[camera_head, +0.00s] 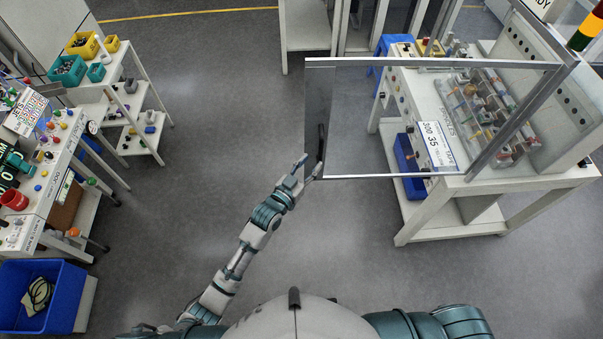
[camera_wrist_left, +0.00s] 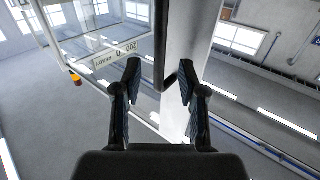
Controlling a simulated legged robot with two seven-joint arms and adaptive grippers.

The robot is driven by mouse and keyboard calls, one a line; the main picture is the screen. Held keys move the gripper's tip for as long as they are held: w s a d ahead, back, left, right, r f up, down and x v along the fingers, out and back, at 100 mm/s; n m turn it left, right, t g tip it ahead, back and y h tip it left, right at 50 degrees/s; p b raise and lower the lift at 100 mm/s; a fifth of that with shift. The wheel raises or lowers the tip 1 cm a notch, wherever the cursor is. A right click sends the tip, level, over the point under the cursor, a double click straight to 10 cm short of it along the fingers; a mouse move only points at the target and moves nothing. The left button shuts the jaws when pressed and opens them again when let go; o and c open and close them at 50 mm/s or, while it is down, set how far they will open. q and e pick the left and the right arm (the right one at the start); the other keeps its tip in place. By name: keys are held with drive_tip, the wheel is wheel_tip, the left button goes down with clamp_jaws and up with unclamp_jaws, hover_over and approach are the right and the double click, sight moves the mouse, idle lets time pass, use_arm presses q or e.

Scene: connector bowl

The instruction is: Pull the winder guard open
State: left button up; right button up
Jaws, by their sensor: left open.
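The winder guard (camera_head: 440,63) is a clear panel in a grey metal frame. In the head view it stands out to the left from the machine on the right. Its dark upright handle (camera_head: 320,142) is near the panel's left edge. My left gripper (camera_head: 307,168) is open beside the handle's lower end. In the left wrist view, the black handle (camera_wrist_left: 160,45) appears between the two spread fingers of my left gripper (camera_wrist_left: 159,80). I cannot tell whether they touch it. My right gripper is not in view.
The white machine table (camera_head: 405,232) with a blue bin (camera_head: 408,165) stands at the right. White workbenches (camera_head: 40,205) line the left, with a blue crate (camera_head: 62,298) holding a cable at lower left. The grey floor between them is clear.

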use_arm(q)
drive_tip(key=v, duration=0.5)
drive_tip(key=shift+s+a, duration=0.15)
drive_tip(key=shift+a, duration=0.1)
drive_tip(key=shift+d, duration=0.15)
drive_tip(key=s+a+f+n+g+y+b, duration=0.1)
drive_tip(key=a+f+g+y, duration=0.3)
drive_tip(key=f, duration=1)
drive_tip(key=a+f+n+t+y+b, duration=0.15)
drive_tip(key=a+f, duration=0.45)
drive_tip(key=f, duration=0.9)
drive_tip(key=s+a+f+n+g+y, duration=0.1)
drive_tip(key=s+a+f+g+y, duration=0.1)
drive_tip(key=s+a+f, duration=0.5)
drive_tip(key=s+a+f+n+g+y, duration=0.15)
drive_tip(key=s+f, duration=0.35)
drive_tip(key=f, duration=0.7)
drive_tip(key=s+a+f+g, duration=0.2)
drive_tip(key=s+f, duration=0.3)
drive_tip(key=s, duration=0.5)
drive_tip(key=s+a+f+g+y+b, duration=0.1)
drive_tip(key=s+a+f, duration=0.3)
drive_tip(key=s, duration=0.7)
drive_tip(key=s+a+f+g+y+b, duration=0.1)
drive_tip(key=s+a+f+g, duration=0.2)
drive_tip(key=s+f, duration=0.3)
drive_tip(key=s+g, duration=0.1)
drive_tip(key=s, duration=0.4)
drive_tip(key=shift+f, duration=0.35)
